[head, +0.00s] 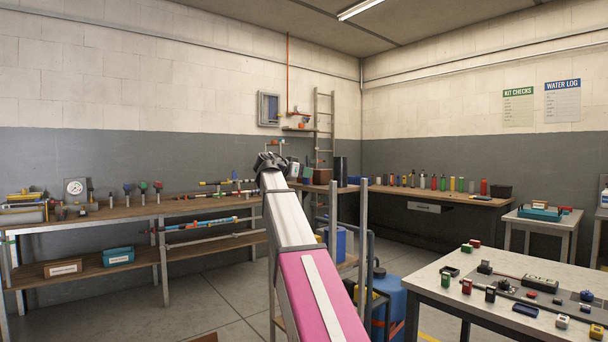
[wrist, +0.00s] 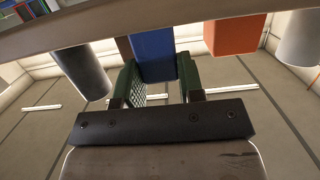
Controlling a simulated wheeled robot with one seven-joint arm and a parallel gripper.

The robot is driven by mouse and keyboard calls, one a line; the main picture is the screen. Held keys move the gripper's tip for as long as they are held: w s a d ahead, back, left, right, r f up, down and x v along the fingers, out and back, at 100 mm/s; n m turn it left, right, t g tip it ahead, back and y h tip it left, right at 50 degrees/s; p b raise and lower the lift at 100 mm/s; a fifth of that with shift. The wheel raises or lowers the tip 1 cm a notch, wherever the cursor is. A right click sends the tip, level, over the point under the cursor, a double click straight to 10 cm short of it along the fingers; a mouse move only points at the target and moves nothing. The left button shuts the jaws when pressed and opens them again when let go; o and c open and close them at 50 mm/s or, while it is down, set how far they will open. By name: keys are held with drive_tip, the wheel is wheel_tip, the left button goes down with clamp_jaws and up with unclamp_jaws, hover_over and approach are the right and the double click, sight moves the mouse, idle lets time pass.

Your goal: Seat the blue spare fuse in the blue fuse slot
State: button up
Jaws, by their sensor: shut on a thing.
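My gripper (head: 268,160) is at the end of my raised arm in the head view, near the back wall; its fingers are too small there to make out. In the wrist view, my gripper's green-padded fingers (wrist: 160,88) are closed on the sides of a blue block (wrist: 153,55), which looks like the blue spare fuse. The block's far end meets or passes behind a brown edge (wrist: 200,14), and I cannot tell whether it touches it. I cannot make out the blue fuse slot in either view.
Beside the blue block are a dark grey cylinder (wrist: 83,72), an orange block (wrist: 234,35) and a pale cylinder (wrist: 300,38). A wall box (head: 269,109), a ladder (head: 324,130) and a small wall shelf (head: 299,129) are near my gripper. A cluttered table (head: 430,282) stands at right.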

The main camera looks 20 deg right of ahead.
drive_tip(key=shift+f, duration=0.15)
drive_tip(key=o, duration=0.9)
drive_tip(key=shift+a+r, duration=0.2)
drive_tip(key=v, duration=1.1)
drive_tip(key=shift+s+a, duration=0.15)
drive_tip(key=shift+a, duration=0.15)
